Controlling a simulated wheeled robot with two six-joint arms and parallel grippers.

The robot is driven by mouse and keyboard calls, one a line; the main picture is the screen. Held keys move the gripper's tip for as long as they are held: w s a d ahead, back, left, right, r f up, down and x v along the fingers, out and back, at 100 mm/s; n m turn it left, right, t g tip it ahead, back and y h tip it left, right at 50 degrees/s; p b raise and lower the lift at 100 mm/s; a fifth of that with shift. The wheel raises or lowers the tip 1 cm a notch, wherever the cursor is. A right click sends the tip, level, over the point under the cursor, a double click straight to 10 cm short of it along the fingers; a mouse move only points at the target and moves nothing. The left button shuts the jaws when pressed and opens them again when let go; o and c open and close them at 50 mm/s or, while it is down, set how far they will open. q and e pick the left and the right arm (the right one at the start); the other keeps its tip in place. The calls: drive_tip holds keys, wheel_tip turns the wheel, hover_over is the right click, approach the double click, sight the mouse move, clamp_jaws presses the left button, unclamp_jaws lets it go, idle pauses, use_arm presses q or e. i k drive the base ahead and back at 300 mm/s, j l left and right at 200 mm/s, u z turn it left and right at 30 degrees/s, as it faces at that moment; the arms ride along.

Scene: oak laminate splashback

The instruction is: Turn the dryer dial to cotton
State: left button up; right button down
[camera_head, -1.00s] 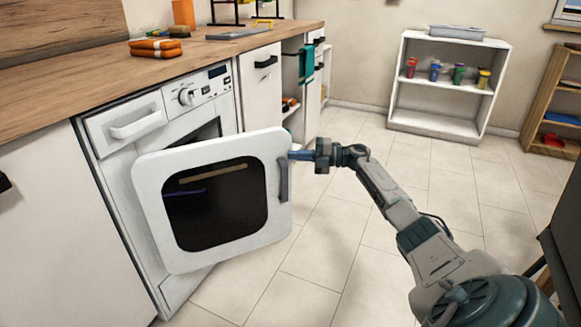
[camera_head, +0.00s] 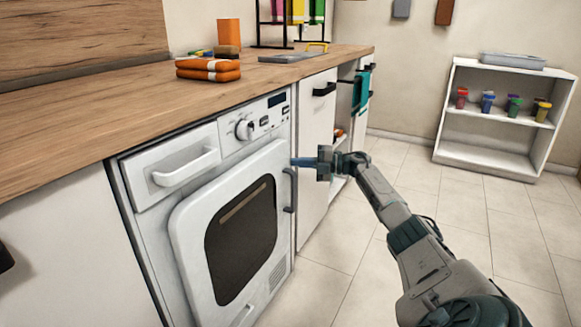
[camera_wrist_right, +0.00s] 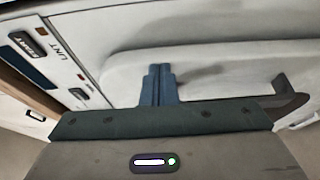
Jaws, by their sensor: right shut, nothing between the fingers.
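The white dryer (camera_head: 185,235) stands under the counter, with its door (camera_head: 188,255) looking closed or nearly closed in the head view. Its round dial (camera_head: 244,130) sits on the control panel at the top; the pointer setting is too small to read. My right gripper (camera_head: 293,162) is shut and empty, in front of the door's upper right corner, near the dark door handle (camera_head: 290,190). In the right wrist view my blue fingertips (camera_wrist_right: 158,82) are together in front of the white door, with the panel's START label at left. The dial is not clear there. My left gripper is not in view.
A drawer with a white handle (camera_head: 187,167) is left of the dial. Folded orange cloths (camera_head: 208,69) lie on the wooden counter (camera_head: 110,105) above. A white shelf with coloured cups (camera_head: 500,115) stands at the back right. The tiled floor is clear.

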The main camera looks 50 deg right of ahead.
sight(245, 130)
drive_tip(key=l, duration=0.65)
drive_tip(key=k+l, duration=0.45)
